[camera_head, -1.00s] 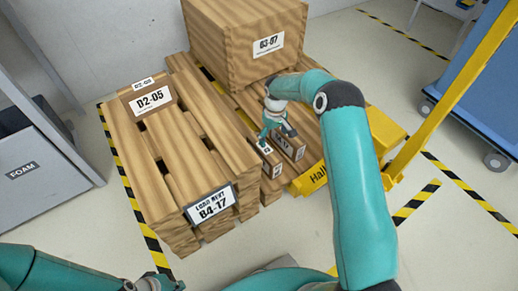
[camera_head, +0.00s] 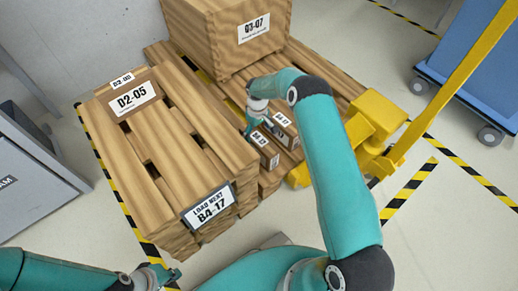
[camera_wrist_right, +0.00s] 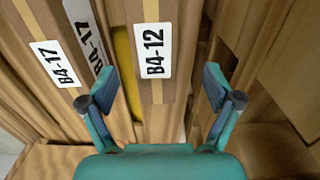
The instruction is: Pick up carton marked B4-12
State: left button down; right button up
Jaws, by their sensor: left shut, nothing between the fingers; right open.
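The carton marked B4-12 (camera_wrist_right: 155,92) shows in the right wrist view, its white label facing the camera, between my open right gripper's (camera_wrist_right: 159,85) fingers. The fingers look apart from it; their depth is unclear. In the head view my right gripper (camera_head: 250,130) is over the small cartons beside the pallet stack, and I cannot pick out the B4-12 label there. My left gripper (camera_head: 168,275) is shut and empty at the bottom left.
A yellow pallet truck (camera_head: 375,115) is on the right. Open floor (camera_head: 440,210) lies right of it.

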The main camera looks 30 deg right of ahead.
aim_at(259, 139)
jog(key=f, duration=0.2)
jog(key=f+b, duration=0.1)
jog(key=f, duration=0.1)
jog(key=f+b, duration=0.1)
jog(key=f, duration=0.1)
jog(key=shift+d+f, duration=0.25)
jog(key=shift+d, duration=0.1)
jog(key=shift+w+r, duration=0.1)
grip_shut()
